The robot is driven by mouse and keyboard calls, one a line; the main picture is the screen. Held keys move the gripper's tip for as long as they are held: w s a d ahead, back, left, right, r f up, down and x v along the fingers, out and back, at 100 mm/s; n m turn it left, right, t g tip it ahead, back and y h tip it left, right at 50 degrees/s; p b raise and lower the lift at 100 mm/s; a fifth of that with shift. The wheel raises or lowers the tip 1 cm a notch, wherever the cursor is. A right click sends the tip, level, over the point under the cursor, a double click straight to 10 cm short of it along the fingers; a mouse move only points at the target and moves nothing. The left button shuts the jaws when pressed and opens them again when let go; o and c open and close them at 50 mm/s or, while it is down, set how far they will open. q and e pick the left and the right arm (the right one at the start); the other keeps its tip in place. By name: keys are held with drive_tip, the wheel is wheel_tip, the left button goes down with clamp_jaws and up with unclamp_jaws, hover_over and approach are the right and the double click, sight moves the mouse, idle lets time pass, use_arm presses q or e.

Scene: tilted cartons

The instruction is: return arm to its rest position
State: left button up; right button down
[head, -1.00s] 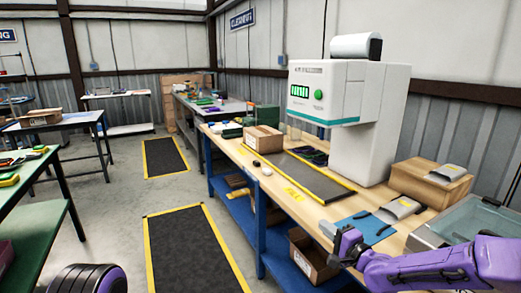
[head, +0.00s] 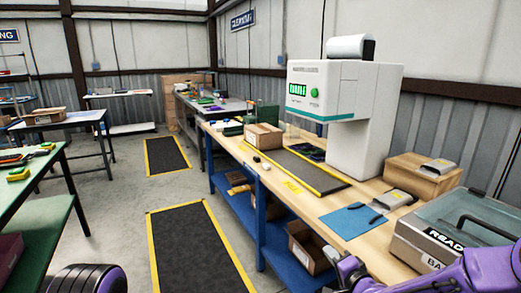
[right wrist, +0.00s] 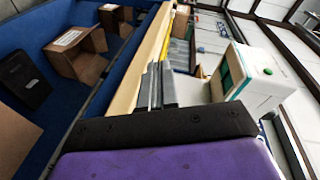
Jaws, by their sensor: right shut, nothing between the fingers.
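My right arm is purple and enters the head view at the bottom right. Its gripper (head: 332,254) is shut and empty, at the front edge of the wooden workbench (head: 335,202), low in the picture. In the right wrist view the two grey fingers (right wrist: 158,85) are together, with the bench edge beside them. A purple and black part of my left arm shows at the bottom left of the head view. The left gripper itself is out of sight.
A blue mat (head: 352,220) and a clear-lidded box (head: 455,228) lie near the right arm. A white machine (head: 345,110) stands behind. Cardboard cartons (head: 308,250) sit on the blue lower shelf. A black floor mat (head: 203,245) lies on open floor left of the bench.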

drive_tip(key=s+d+f+n+g+h, duration=0.25)
drive_tip(key=s+f+g+h, duration=0.3)
drive_tip(key=s+f, duration=1.35)
drive_tip(key=s+d+f+g+h, duration=0.1)
drive_tip(key=s+d+f+g, duration=0.1)
drive_tip(key=s, duration=0.6)
drive_tip(key=s+d+f+n+g, duration=0.1)
drive_tip(key=s+d+f+g, duration=0.1)
drive_tip(key=s, duration=0.5)
drive_tip(key=s+d+f+g+h, duration=0.1)
drive_tip(key=s+d+f+g, duration=0.1)
drive_tip(key=s, duration=0.6)
drive_tip(key=shift+s+d+f+n+g+h, duration=0.2)
drive_tip(key=shift+s+d+n+g+h, duration=0.15)
drive_tip(key=shift+d+g, duration=0.15)
